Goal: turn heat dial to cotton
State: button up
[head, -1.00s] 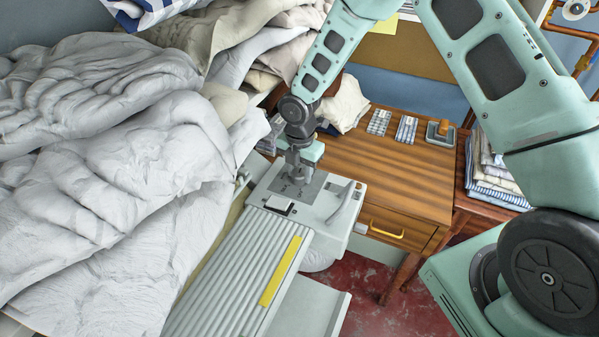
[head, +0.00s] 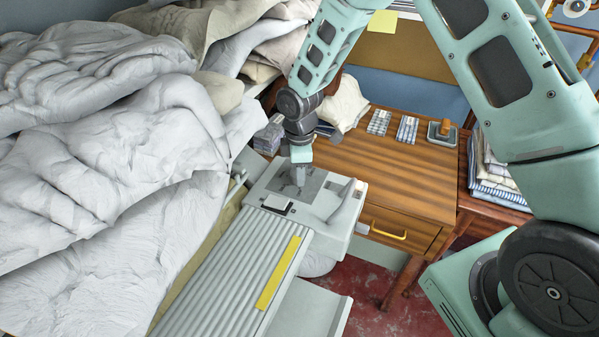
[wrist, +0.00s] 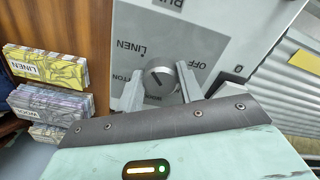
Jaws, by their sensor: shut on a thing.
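The heat dial (wrist: 160,77) is a round silver knob with a dark pointer line on the ironer's grey panel (wrist: 215,30). My gripper (wrist: 160,87) is shut on it, one finger on each side. In the wrist view, the label LINEN stands upper left of the dial and OFF to its right. A partly covered label ending in "TON" is by the left finger. The pointer slants to the upper left, roughly towards LINEN; its exact setting is hard to tell. In the head view, my gripper (head: 299,182) is over the panel and hides the dial.
The ironer's ribbed bed (head: 235,275) with a yellow strip runs towards the front. White bedding (head: 110,190) is heaped at left. A wooden desk (head: 385,170) stands behind right. Stacked labelled packs (wrist: 48,68) lie left of the panel in the wrist view.

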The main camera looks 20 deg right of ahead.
jog(key=m+b, duration=0.1)
jog(key=m, duration=0.4)
jog(key=shift+a+m, duration=0.1)
jog(key=shift+m, duration=0.2)
jog(key=m+b, duration=0.1)
jog(key=m, duration=0.3)
jog(key=shift+s, duration=0.1)
jog(key=m, duration=0.6)
jog(key=shift+a+r, duration=0.1)
jog(key=shift+a, duration=0.05)
jog(key=shift+a+m, duration=0.1)
jog(key=shift+m, duration=2.4)
jog(key=o, duration=1)
